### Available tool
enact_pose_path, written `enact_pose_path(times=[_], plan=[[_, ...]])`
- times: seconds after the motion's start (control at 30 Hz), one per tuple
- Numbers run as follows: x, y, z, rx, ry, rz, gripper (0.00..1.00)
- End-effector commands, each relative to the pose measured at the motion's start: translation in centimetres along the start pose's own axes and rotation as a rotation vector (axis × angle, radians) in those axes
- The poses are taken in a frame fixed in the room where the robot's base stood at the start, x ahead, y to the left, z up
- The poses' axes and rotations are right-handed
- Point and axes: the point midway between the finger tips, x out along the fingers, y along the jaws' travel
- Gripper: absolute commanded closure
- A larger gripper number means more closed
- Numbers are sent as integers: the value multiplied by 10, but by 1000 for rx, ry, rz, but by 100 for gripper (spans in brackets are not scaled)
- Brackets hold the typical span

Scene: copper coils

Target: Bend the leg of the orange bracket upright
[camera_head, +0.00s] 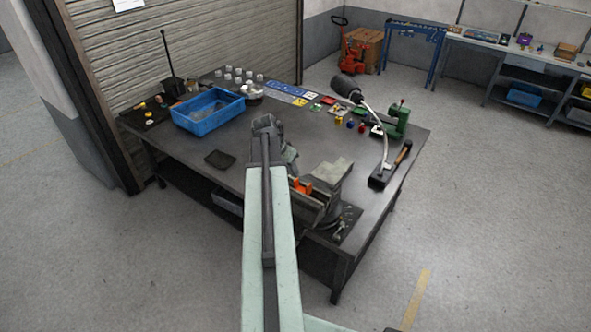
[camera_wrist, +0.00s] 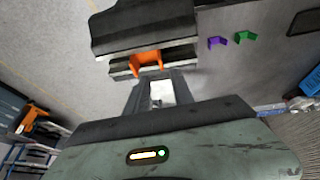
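The orange bracket (camera_head: 301,186) sits at the jaws of the grey vise (camera_head: 331,172) near the front of the workbench. In the wrist view the bracket (camera_wrist: 147,61) shows a crosspiece and two short legs between the dark vise jaws (camera_wrist: 145,30). My gripper (camera_wrist: 158,80) points at the bracket, its fingertips close to the right leg. A gap shows between the fingers, and I see nothing clearly gripped. Whether they touch the leg I cannot tell. In the head view my arm hides most of the gripper.
A purple bracket (camera_wrist: 217,41) and a green bracket (camera_wrist: 245,36) lie beside the vise. The workbench (camera_head: 222,185) also holds a blue bin (camera_head: 208,118), a small dark tray (camera_head: 219,159), a lamp (camera_head: 346,88) and a hammer (camera_head: 402,153).

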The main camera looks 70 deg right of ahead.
Motion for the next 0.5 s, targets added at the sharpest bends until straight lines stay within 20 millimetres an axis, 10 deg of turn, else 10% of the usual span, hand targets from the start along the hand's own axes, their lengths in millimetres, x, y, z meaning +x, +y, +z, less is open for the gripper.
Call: enact_pose_path(times=[0.5], plan=[[62, -2, 4, -1, 0, -1, 71]])
